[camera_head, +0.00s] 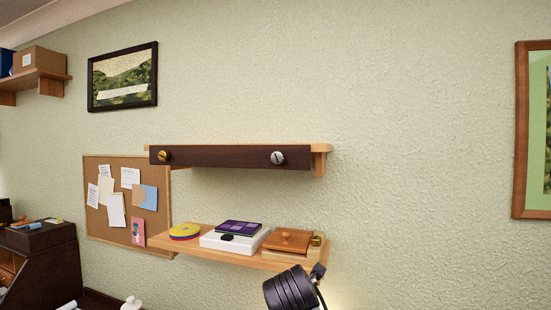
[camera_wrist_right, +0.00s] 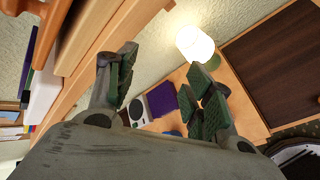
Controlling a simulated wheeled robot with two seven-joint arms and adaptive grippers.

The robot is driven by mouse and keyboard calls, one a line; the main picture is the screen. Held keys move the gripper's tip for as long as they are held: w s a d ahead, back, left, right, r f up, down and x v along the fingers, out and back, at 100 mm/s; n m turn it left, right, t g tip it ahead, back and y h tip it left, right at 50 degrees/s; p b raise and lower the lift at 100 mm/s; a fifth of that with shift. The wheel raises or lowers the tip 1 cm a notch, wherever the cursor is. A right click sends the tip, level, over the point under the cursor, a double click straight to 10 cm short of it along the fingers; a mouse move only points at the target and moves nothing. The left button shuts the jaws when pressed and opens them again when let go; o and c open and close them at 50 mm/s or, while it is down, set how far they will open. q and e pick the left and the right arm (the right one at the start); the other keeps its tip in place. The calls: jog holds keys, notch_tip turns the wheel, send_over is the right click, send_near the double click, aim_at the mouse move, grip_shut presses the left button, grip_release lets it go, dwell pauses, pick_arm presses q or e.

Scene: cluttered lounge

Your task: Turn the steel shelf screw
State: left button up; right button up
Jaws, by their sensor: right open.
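The steel screw (camera_head: 277,157) is a round, slotted, silver head on the right part of the dark front board (camera_head: 220,156) of the upper wall shelf. Its slot looks close to upright. A brass screw (camera_head: 164,156) sits at the left end of the same board. In the right wrist view my right gripper (camera_wrist_right: 165,72) is open, with nothing between its fingers. It is close to the wooden shelf edges, and the steel screw does not show there. My left gripper is not in view.
The lower shelf (camera_head: 160,242) holds a yellow disc (camera_head: 185,231), a white box (camera_head: 234,240) with a purple item (camera_head: 239,227) on it, and a lidded wooden box (camera_head: 287,240). A corkboard (camera_head: 112,165) hangs left. A lit lamp (camera_wrist_right: 195,44) shows in the wrist view.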

jog(key=s+a+r+n+t+h, duration=0.1)
jog(key=a+r+n+t, duration=0.15)
jog(key=r, duration=0.65)
jog(key=s+a+r+n+t, duration=0.1)
jog(key=a+r+n, duration=0.2)
jog(key=r, duration=0.7)
jog(key=n+t+h, duration=0.3)
jog(key=n, duration=0.2)
send_near(277, 157)
jog(key=v, duration=0.5)
jog(key=shift+r, duration=0.1)
jog(key=shift+w, duration=0.2)
jog(key=p+x, duration=0.4)
jog(key=x, duration=0.9)
jog(key=shift+w+d, duration=0.15)
jog(key=shift+w, duration=0.05)
jog(key=c, duration=1)
